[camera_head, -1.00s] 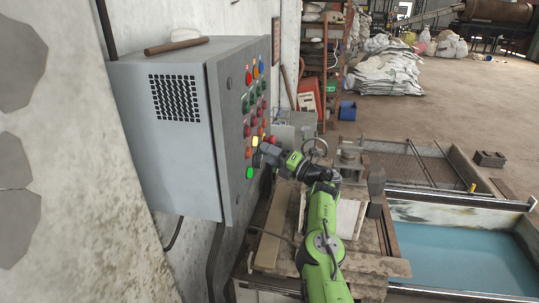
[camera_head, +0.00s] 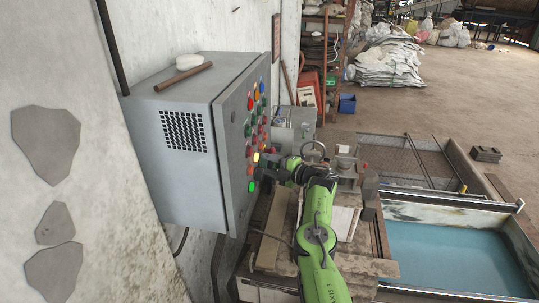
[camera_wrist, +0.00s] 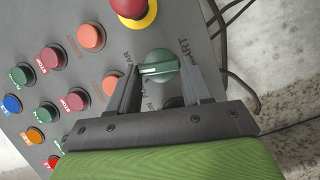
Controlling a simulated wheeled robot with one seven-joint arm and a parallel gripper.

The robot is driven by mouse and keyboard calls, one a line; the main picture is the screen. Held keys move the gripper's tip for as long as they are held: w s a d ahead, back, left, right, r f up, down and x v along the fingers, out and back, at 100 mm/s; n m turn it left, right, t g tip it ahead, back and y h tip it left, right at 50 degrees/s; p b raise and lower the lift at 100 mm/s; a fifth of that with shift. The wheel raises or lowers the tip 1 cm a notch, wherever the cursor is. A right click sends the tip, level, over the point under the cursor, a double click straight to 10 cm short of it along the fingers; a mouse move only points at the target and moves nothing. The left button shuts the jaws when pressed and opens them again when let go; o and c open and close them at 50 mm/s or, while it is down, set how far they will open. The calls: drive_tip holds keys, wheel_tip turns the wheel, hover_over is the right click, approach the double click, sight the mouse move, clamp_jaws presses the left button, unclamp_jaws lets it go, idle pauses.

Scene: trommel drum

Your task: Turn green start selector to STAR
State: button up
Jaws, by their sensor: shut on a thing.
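The green start selector (camera_wrist: 158,62) is a round knob with a raised bar, at the top middle of the wrist view. Its bar lies nearly across the picture, tilted slightly. My gripper (camera_wrist: 157,82) has one finger on each side of the knob and is shut on it. Printed labels around the knob are partly hidden by the fingers; one ends in "AR" at left and another in "ART" at right. In the head view my gripper (camera_head: 263,165) is at the front face of the grey control cabinet (camera_head: 231,150), where it hides the knob.
A red emergency button (camera_wrist: 130,6) on a yellow ring sits above the selector. Several coloured buttons fill the panel to the left. A lit green button (camera_head: 252,186) is below my gripper. A rod (camera_head: 184,77) lies on the cabinet top. A water tank (camera_head: 445,250) is at right.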

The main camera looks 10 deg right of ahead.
drive_tip(key=shift+r+m+g+p, duration=0.15)
drive_tip(key=shift+m+g+p, duration=0.35)
drive_tip(key=shift+m+p, duration=0.55)
drive_tip(key=o, duration=1.1)
drive_tip(key=shift+c, duration=0.2)
drive_tip(key=p+v, duration=0.5)
drive_tip(key=v, duration=1)
drive_tip(key=shift+s+d+r+p, duration=0.2)
drive_tip(key=shift+s+d+p, duration=0.05)
drive_tip(key=shift+p, duration=0.15)
